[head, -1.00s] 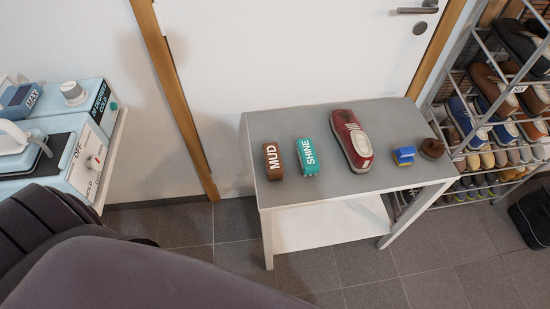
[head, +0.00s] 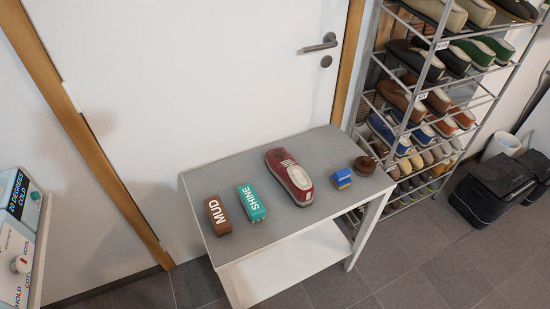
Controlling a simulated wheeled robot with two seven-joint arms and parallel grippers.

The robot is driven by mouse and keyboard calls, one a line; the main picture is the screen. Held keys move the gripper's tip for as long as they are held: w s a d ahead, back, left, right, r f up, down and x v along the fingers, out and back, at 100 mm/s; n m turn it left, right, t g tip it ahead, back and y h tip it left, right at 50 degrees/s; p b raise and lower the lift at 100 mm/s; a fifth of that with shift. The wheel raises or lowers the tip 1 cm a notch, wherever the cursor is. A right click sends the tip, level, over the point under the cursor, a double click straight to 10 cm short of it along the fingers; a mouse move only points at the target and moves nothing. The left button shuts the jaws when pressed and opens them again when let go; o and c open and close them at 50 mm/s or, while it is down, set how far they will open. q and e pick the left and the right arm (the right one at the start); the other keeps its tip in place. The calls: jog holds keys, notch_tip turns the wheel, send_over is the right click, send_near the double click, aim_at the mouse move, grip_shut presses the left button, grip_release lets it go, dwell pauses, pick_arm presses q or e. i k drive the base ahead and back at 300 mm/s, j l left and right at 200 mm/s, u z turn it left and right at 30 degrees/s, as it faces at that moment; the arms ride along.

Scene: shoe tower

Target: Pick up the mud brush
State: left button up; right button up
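The mud brush (head: 218,215) is a brown block with white letters MUD on it. It lies at the left end of the grey table (head: 236,167), near the front left edge. To its right is a teal brush marked SHINE (head: 251,203). The two brushes are apart, with a narrow gap of table between them. Neither of my grippers shows in the head view.
A tall shoe rack (head: 424,70) is at the right. Dark bags (head: 497,187) lie on the floor. A labelled machine (head: 17,225) is at the left.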

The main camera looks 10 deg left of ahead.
aim_at(220, 221)
jog(key=u, duration=0.9)
